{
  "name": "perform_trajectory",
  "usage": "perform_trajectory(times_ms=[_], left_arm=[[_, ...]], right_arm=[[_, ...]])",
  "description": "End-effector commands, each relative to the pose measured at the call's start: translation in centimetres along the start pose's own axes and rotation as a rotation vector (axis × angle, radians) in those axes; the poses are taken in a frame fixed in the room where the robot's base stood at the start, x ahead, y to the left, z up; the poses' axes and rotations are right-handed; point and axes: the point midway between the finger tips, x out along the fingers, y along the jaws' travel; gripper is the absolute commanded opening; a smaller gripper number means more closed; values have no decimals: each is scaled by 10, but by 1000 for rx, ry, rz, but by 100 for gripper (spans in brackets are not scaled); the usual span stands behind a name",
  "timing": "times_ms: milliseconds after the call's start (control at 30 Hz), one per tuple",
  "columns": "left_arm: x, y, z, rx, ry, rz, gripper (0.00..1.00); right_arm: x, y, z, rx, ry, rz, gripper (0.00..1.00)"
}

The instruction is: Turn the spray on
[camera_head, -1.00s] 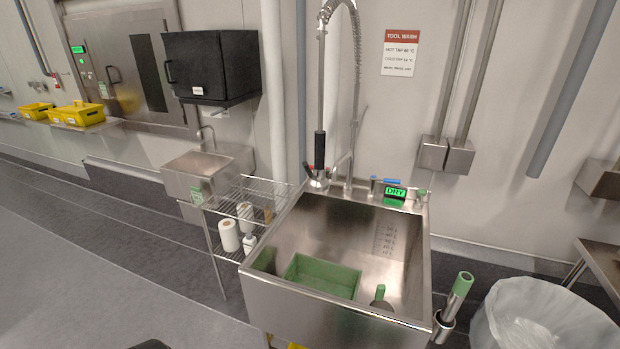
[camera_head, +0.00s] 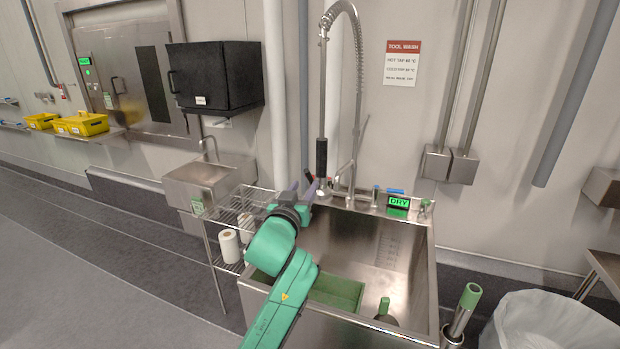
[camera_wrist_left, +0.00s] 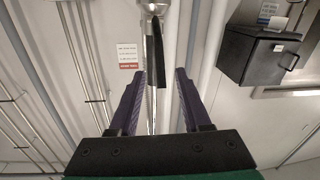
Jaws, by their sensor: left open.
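The spray arm (camera_head: 357,60) rises over the sink, and its black-gripped spray head (camera_head: 321,157) hangs down at the back left. A dark lever lies just below it, partly hidden by my gripper. My left gripper (camera_head: 305,187) is at the sink's back left, close to the lower end of the spray head. In the left wrist view its purple fingers (camera_wrist_left: 161,72) are open, with the black grip (camera_wrist_left: 155,55) showing between and beyond them. I cannot tell whether they touch it. My right gripper is not in view.
The steel sink (camera_head: 425,290) holds a green tub (camera_head: 340,288). A green display (camera_head: 399,202) reads DRY. A wire rack (camera_head: 215,225) with a white roll (camera_head: 229,246) stands left. A bin with a clear liner (camera_head: 545,320) stands right.

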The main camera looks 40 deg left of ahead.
Motion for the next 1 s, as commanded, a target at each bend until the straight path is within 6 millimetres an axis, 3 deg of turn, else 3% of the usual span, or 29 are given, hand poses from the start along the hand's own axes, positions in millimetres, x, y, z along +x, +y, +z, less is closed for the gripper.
perform_trajectory(times_ms=[100,233,567,700,1000], left_arm=[[31,0,-5,1,-1,-1,48],[53,1,-2,0,-1,1,48],[62,0,0,0,-1,2,48],[62,0,1,0,-1,2,0],[61,0,1,0,-2,2,0]], right_arm=[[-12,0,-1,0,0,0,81],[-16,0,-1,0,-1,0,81],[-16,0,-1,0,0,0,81],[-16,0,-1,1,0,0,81],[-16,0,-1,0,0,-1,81]])
